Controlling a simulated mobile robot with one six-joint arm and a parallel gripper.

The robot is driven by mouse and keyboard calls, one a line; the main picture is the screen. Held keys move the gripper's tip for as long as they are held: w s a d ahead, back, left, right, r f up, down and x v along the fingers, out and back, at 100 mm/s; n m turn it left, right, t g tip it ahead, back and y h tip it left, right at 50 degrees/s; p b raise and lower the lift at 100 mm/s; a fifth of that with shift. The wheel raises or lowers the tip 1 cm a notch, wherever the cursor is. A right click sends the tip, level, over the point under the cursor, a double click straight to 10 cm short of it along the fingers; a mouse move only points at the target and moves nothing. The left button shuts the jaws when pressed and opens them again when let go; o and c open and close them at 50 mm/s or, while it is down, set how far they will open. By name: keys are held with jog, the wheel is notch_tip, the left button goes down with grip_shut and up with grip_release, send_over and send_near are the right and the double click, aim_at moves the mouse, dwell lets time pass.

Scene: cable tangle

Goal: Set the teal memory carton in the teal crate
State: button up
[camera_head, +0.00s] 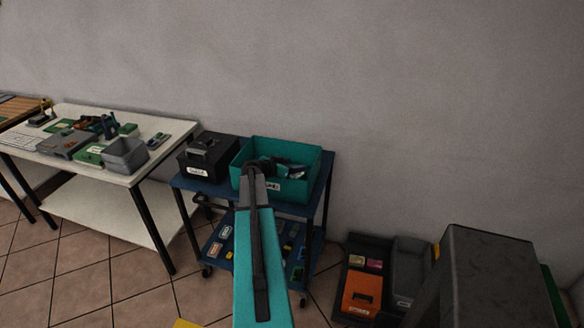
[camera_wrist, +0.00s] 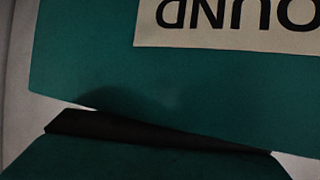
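The teal crate (camera_head: 308,162) stands on the top shelf of a blue cart, open at the top, with a white label on its front partly hidden by my arm. My gripper (camera_head: 264,166) appears as a dark shape at the crate's near-left part; its fingers cannot be made out. Dark and pale shapes show inside the crate. I cannot tell whether either is the teal memory carton.
A black labelled box (camera_head: 207,157) stands left of the crate on the blue cart (camera_head: 215,191). A white table (camera_head: 170,136) with grey and green items is at left. An orange box (camera_head: 361,292) and grey bins are on the floor at right.

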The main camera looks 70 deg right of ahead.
jog(key=p, duration=0.2)
jog(key=shift+s+a+f+p, duration=0.1)
jog(key=shift+s+f+p, duration=0.1)
jog(key=shift+p, duration=0.15)
dwell(0.4)
jog(key=shift+w+a, duration=0.1)
jog(key=shift+w+a+r, duration=0.1)
jog(key=shift+w+a, duration=0.05)
jog(key=shift+a, duration=0.1)
jog(key=b+v, duration=0.4)
jog(key=v, duration=0.7)
jog(key=shift+r, duration=0.4)
jog(key=shift+w+d, duration=0.1)
jog(key=shift+w, duration=0.05)
jog(key=shift+r, duration=0.15)
